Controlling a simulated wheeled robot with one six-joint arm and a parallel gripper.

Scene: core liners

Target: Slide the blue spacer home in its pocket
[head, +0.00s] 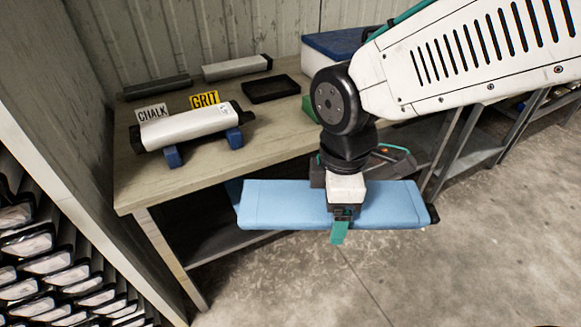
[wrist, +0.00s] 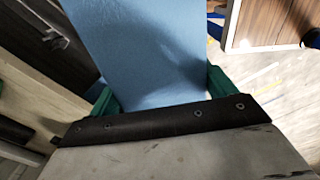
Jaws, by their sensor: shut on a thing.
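The blue spacer (head: 275,204) is a long, light-blue piece, held level in the air in front of the table in the head view. A dark end shows at its right. My gripper (head: 340,215) is shut across it near the middle, with one green fingertip showing below its near edge. In the wrist view, the spacer (wrist: 150,45) runs away between the two green fingers (wrist: 161,90). I cannot make out the spacer's pocket for certain in either view.
A wooden table (head: 170,190) carries a white cylinder (head: 185,128) on blue supports, a CHALK sign (head: 152,113), a GRIT sign (head: 205,99), a black tray (head: 271,88) and a blue box (head: 335,45). A rack (head: 60,262) with several slots stands at left.

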